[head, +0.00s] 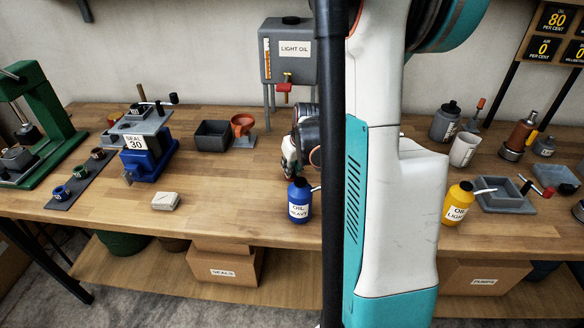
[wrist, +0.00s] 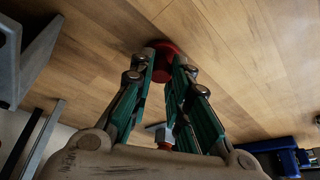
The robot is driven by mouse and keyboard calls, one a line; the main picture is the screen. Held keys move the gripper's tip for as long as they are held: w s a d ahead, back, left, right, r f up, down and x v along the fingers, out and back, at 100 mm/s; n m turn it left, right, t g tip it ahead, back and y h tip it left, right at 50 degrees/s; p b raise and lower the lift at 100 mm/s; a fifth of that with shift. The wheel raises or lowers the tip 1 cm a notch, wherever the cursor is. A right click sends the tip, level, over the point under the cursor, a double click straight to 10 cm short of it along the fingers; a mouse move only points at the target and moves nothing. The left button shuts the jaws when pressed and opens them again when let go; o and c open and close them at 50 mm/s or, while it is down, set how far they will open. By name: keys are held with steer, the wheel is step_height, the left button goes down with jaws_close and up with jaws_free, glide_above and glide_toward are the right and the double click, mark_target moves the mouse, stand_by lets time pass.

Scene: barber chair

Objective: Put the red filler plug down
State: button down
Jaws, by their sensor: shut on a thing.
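The red filler plug (wrist: 165,49) shows in the wrist view as a round red piece at my fingertips, with wood tabletop behind it. My gripper (wrist: 165,66) is shut on it, one finger on each side. In the head view my gripper (head: 291,168) points down over the middle of the workbench, just behind the blue heavy oil can (head: 299,207). The plug cannot be made out there. I cannot tell whether the plug touches the wood.
On the workbench (head: 240,218), a grey bin (head: 212,136) and a red funnel (head: 242,124) stand left of my gripper. The light oil tank (head: 288,60) stands behind. A pale block (head: 166,201) lies front left, with bare wood around it. My arm hides the centre right.

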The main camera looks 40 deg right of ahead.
steer(key=shift+f, duration=0.1)
steer(key=c, duration=1.5)
jaws_free()
steer(key=shift+r, duration=0.2)
steer(key=p+v, duration=0.4)
steer(key=v, duration=0.7)
steer(key=shift+s+r, duration=0.25)
steer(key=shift+r, duration=0.1)
